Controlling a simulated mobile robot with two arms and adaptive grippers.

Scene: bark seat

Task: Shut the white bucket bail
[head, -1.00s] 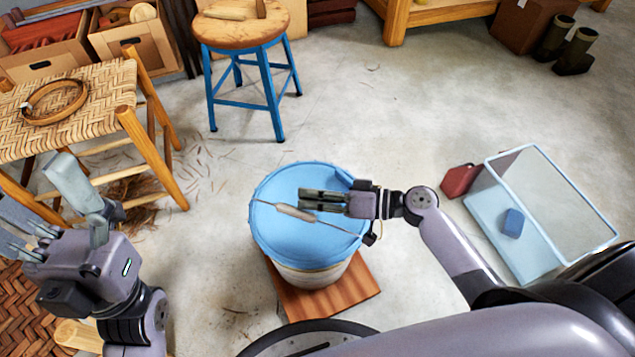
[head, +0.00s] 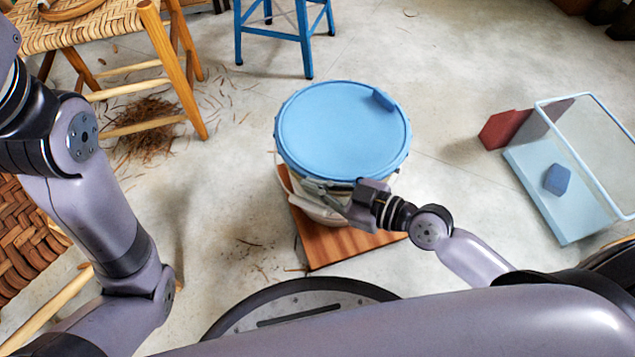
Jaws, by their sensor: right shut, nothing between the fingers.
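The white bucket (head: 284,160) stands upright with a blue lid (head: 340,128) on it. Its bail is no longer across the lid; it appears to hang down at the near side of the bucket, largely hidden by my right gripper. My right gripper (head: 325,193) is shut and empty, at the bucket's near side just below the lid rim, with its fingers pointing left. I cannot tell whether it touches the bail. My left arm comes in at the left, but its gripper is out of the picture.
The bucket stands on a reddish wooden board (head: 328,247). A woven stool (head: 165,70) and a blue stool (head: 272,38) stand behind.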

